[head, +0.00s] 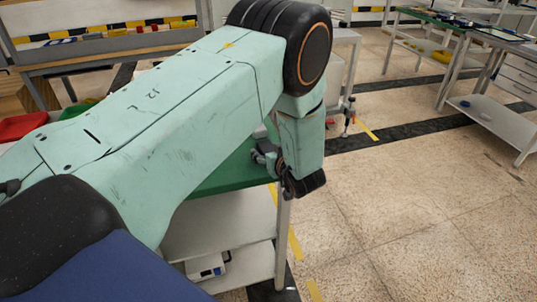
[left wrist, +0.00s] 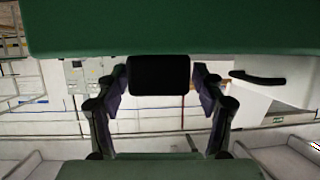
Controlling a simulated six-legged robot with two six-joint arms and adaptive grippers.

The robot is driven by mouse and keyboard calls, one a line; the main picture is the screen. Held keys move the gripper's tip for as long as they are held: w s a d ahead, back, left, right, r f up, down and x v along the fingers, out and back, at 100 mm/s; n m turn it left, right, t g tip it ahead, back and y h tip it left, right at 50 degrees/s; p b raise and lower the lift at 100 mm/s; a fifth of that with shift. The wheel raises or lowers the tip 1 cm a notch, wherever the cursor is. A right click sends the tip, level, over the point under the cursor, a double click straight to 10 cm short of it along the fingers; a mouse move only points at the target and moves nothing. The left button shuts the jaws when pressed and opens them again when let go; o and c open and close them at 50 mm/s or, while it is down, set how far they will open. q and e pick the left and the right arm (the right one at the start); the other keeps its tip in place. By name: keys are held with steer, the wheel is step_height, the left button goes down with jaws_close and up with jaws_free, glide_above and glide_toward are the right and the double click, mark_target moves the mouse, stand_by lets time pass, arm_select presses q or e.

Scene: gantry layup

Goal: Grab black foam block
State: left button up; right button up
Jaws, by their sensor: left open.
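The black foam block (left wrist: 158,75) shows in the middle of the left wrist view, against the edge of a dark green surface (left wrist: 160,28). My left gripper (head: 266,157) is open, with one finger on each side of the block in the wrist view. Gaps show between the block and both fingers, and I cannot tell how far the block is from the palm. In the head view this gripper is at the edge of a green-topped table (head: 222,172), partly hidden by my wrist. My arm hides the block there. My right gripper is not in view.
The green table has grey shelves (head: 225,215) below, with a white device (head: 207,266) on the lower one. A red item (head: 22,126) lies at the far left. Workbenches (head: 455,35) stand at the back right. The tiled floor on the right is clear.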

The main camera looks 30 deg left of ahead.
arm_select(q)
steer(key=c, duration=0.9)
